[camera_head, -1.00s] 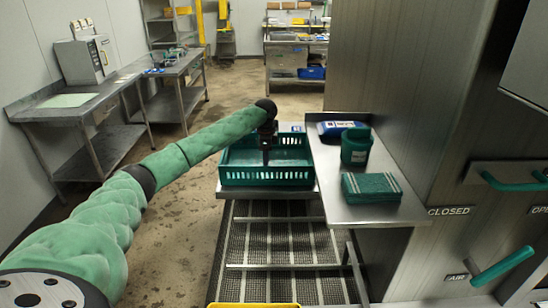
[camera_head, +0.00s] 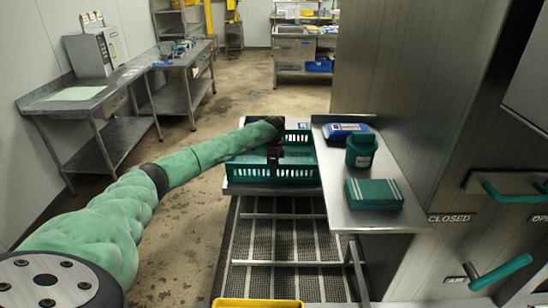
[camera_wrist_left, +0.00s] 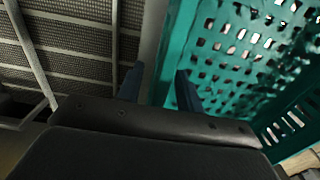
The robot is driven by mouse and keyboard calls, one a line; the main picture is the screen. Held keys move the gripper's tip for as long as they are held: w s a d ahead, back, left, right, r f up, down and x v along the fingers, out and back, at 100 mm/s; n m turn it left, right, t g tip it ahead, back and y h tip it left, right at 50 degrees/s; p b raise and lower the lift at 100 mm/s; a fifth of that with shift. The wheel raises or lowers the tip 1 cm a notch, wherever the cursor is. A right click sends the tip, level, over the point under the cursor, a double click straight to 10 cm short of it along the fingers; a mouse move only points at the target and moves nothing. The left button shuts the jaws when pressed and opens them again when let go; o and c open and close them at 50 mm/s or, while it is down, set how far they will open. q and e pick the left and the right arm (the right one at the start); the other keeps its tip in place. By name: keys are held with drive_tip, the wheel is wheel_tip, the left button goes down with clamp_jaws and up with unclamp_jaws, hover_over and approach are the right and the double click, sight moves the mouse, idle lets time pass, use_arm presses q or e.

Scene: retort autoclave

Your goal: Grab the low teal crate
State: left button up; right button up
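The low teal crate (camera_head: 245,174) has slotted walls and stands on the far end of a low metal stand. It fills the right of the left wrist view (camera_wrist_left: 225,45), with its perforated surface close up. My left gripper (camera_head: 274,165) points down at the crate's near wall, about mid-width. In the left wrist view its two dark fingers (camera_wrist_left: 158,88) are apart, with the crate's edge between or just beyond them. I cannot tell whether they touch it. My right gripper is in neither view.
A metal side table (camera_head: 350,216) right of the crate holds a blue-and-white pack (camera_head: 345,131), a green tub (camera_head: 361,150) and a green pad stack (camera_head: 374,194). The autoclave (camera_head: 440,130) stands at right. A yellow edge (camera_head: 256,303) shows at the bottom. Floor at left is clear.

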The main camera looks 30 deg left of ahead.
use_arm(q)
drive_tip(key=shift+f, duration=0.2)
clamp_jaws()
drive_tip(key=shift+r, duration=0.1)
idle(1.2)
